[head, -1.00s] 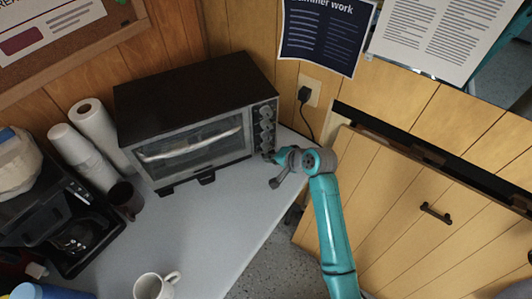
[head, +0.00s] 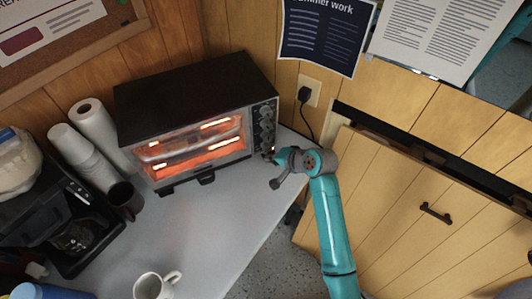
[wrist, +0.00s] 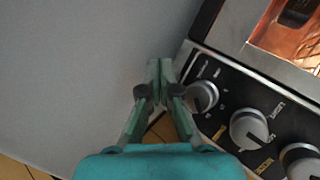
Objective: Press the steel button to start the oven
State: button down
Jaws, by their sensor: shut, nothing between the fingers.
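The toaster oven (head: 180,82) stands on the grey counter against the wood wall. Its heating elements glow orange behind the glass door (head: 195,150). Its control panel (head: 264,125) with several knobs is on the right side of its front. My gripper (head: 270,158) is at the lower end of that panel. In the wrist view my gripper (wrist: 160,62) is shut and empty, its fingertips beside the lowest round silver control (wrist: 203,96). I cannot tell whether the fingertips touch the panel. The steel button is not clearly made out.
A white mug (head: 152,286) stands at the counter's front. The middle of the counter (head: 215,215) is clear. A plug (head: 304,94) sits in the wall outlet.

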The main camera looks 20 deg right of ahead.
jog(key=shift+s, duration=0.4)
jog(key=shift+s+d, duration=0.2)
jog(key=shift+s, duration=1.05)
jog(key=shift+s+d, duration=0.15)
jog(key=shift+s, duration=1.1)
